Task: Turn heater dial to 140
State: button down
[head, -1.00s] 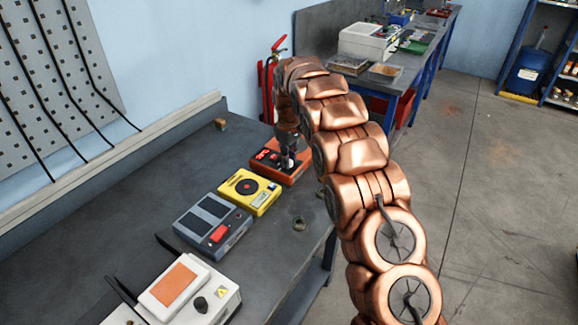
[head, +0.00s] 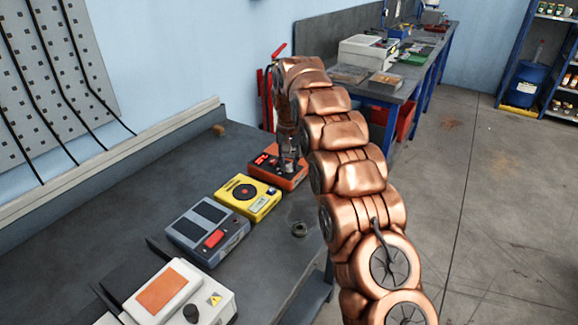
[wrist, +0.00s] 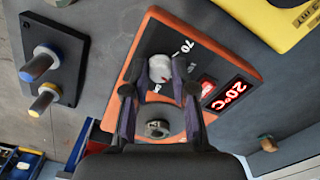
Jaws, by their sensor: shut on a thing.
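The heater is an orange box with a dark top panel (head: 272,166) at the far end of the near bench. In the wrist view the heater panel (wrist: 208,70) shows a lit red display (wrist: 226,95) reading 20 °C. The pale round dial (wrist: 160,68) has a printed 70 beside it; other marks are partly hidden by the fingers, and I cannot read where the dial points. My gripper (wrist: 160,80) is shut on the dial, a finger on each side. In the head view my gripper (head: 289,158) reaches down onto the heater from above.
A yellow device (head: 247,198), a grey device with a red switch (head: 207,232) and a white device (head: 180,292) stand in a row nearer on the bench. A small dark ring (head: 299,229) lies near the bench's front edge. The wrist view shows blue and yellow knobs (wrist: 40,80) on a black plate.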

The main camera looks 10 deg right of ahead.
jog(key=m+b, duration=0.1)
jog(key=m, duration=0.4)
jog(key=shift+f+m, duration=0.1)
jog(key=shift+m, duration=0.2)
jog(key=m+b, duration=0.1)
jog(key=m, duration=0.3)
jog(key=shift+a+m, duration=0.1)
jog(key=shift+m, duration=0.2)
jog(key=c, duration=0.9)
grip_release()
